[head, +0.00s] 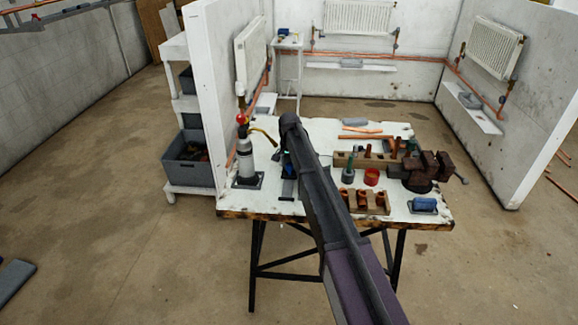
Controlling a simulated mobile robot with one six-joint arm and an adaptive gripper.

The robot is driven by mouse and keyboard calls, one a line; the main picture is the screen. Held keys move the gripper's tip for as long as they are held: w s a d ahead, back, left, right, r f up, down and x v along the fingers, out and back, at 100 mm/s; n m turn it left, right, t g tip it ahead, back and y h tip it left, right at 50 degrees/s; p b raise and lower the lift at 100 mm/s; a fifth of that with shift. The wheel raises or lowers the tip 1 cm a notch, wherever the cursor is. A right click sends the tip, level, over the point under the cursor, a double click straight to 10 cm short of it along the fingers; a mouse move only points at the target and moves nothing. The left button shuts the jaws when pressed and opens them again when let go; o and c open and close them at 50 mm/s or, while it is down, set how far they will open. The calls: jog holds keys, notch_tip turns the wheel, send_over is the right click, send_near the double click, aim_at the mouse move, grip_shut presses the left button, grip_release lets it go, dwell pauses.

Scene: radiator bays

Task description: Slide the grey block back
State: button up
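Several grey pieces are in view, and I cannot tell which one the task means. A flat grey block (355,122) lies at the far edge of the white worktable (330,213). A grey strip (288,190) lies on the table's left half, just below my gripper (287,168).
A gas torch (246,155) stands left of my gripper. A dark vise (425,170), a red ring (371,177), copper fittings in a wooden rack (365,203) and a blue item (424,204) are on the right. White partitions (222,80) flank the bays.

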jog(key=shift+s, duration=0.15)
jog(key=shift+s, duration=0.9)
jog(key=s, duration=0.8)
jog(key=shift+a, duration=0.1)
jog(key=shift+w+r+p, duration=0.2)
jog(key=shift+r+p, duration=0.45)
notch_tip(320, 180, up, 13)
jog(key=p, duration=1.3)
jog(key=s+d+f+n+b, duration=0.1)
jog(key=s+d+f+b, duration=0.2)
jog(key=s+d, duration=0.5)
jog(key=s+d+f+n+b, duration=0.2)
jog(key=s+d+f+b, duration=0.2)
jog(key=s+d, duration=0.4)
jog(key=shift+s+d, duration=0.25)
jog(key=shift+d, duration=0.3)
jog(key=shift+w+a+r, duration=0.1)
